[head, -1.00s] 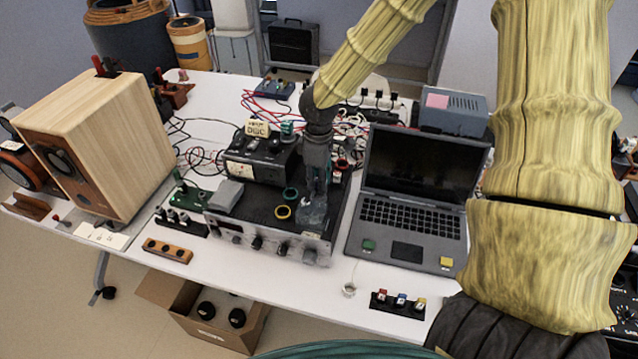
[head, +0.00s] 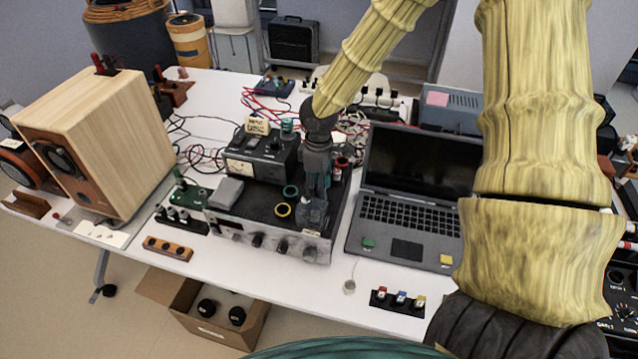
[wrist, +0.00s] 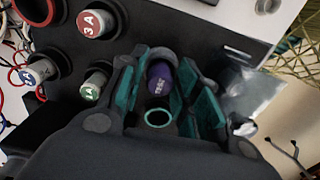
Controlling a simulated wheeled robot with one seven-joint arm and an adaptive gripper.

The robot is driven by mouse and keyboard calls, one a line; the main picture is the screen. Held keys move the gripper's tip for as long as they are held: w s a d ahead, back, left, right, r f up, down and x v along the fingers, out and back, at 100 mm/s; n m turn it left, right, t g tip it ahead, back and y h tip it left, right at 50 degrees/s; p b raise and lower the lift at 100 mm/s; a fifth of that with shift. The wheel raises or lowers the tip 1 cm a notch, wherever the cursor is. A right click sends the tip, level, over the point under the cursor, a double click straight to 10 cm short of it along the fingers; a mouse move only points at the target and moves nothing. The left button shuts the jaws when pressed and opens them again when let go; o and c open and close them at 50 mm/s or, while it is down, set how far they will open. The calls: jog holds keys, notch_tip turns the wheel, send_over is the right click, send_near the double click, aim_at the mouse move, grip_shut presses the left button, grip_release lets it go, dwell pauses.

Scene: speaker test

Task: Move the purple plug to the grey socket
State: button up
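The purple plug (wrist: 160,77) shows its dark purple cap in the wrist view, between the teal-lined fingers of my gripper (wrist: 160,90). The fingers stand apart on either side of it; I cannot see firm contact. A teal ring (wrist: 157,118) lies just below the plug in that view. In the head view my gripper (head: 314,215) points down over the front right of the black-topped amplifier (head: 250,210), and the plug is hidden there. I cannot identify the grey socket for certain in either view.
In the wrist view, a red 3A plug (wrist: 95,22), a green plug (wrist: 92,87) and a blue plug (wrist: 42,70) stand nearby.

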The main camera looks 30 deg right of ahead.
dwell(0.3)
notch_tip(320, 180, up, 13)
jog(key=b, duration=0.1)
jog(key=shift+f, duration=0.15)
dwell(0.5)
dwell(0.5)
